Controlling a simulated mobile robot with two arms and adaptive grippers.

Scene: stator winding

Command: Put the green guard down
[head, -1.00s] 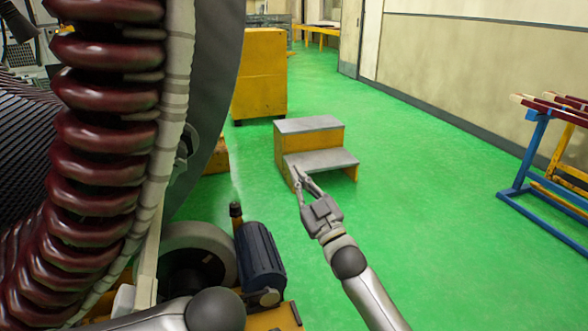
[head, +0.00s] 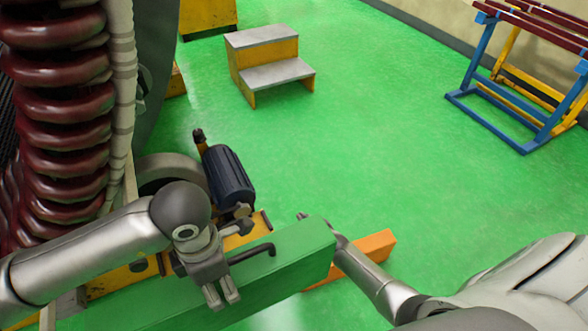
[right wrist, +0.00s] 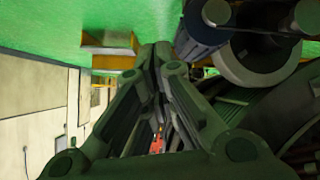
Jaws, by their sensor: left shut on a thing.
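The green guard (head: 290,255) is a long green box with a black bent handle (head: 262,250) on top. It lies across the lower middle of the head view, beside the yellow machine base. My left gripper (head: 224,292) is over the guard, shut on it; its exact grip point is hard to make out. My right arm comes in from the lower right and passes behind the guard's right end, which mostly hides that gripper in the head view. In the right wrist view the right gripper's fingers (right wrist: 156,52) meet at the tips, with nothing seen between them.
The large winding with dark red coils (head: 65,105) fills the left. A dark blue motor (head: 230,178) stands just behind the guard. An orange bar (head: 368,252) shows right of the guard. Grey-topped steps (head: 268,65) and a blue-yellow rack (head: 520,100) stand further off. Green floor between is clear.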

